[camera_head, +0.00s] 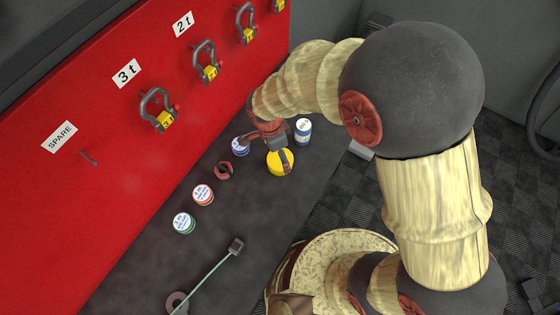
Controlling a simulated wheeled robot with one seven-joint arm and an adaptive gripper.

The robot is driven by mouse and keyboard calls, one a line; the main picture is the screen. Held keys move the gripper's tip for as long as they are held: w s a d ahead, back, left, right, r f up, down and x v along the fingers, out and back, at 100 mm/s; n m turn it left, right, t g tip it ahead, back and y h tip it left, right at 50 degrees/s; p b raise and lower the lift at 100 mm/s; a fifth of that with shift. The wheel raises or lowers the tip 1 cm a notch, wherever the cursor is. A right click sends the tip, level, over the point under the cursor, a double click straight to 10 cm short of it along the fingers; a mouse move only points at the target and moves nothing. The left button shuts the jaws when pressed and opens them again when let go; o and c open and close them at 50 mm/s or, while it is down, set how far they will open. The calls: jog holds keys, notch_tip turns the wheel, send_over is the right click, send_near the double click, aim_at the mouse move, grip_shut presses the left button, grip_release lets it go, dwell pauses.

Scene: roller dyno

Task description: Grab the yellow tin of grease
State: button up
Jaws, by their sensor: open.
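The yellow tin of grease (279,165) stands on the dark bench top, near its right edge. It is a short round tin with a yellow lid. My gripper (268,150) is open and sits at the tin. I cannot tell whether the fingers touch the yellow tin. My arm comes in from the right and hides part of the bench behind the gripper.
A dark blue tin (303,132) stands close behind on the right. A long-handled tool (210,273) lies in front. Shackles (157,108) hang on the red board (110,140).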

aim_at(280, 162)
jog(key=f, duration=0.1)
jog(key=f+b, duration=0.1)
jog(key=f, duration=0.2)
jog(key=shift+d+f, duration=0.3)
jog(key=shift+f, duration=0.05)
jog(key=shift+c, duration=0.7)
jog(key=c, duration=1.3)
jog(key=shift+r, duration=0.1)
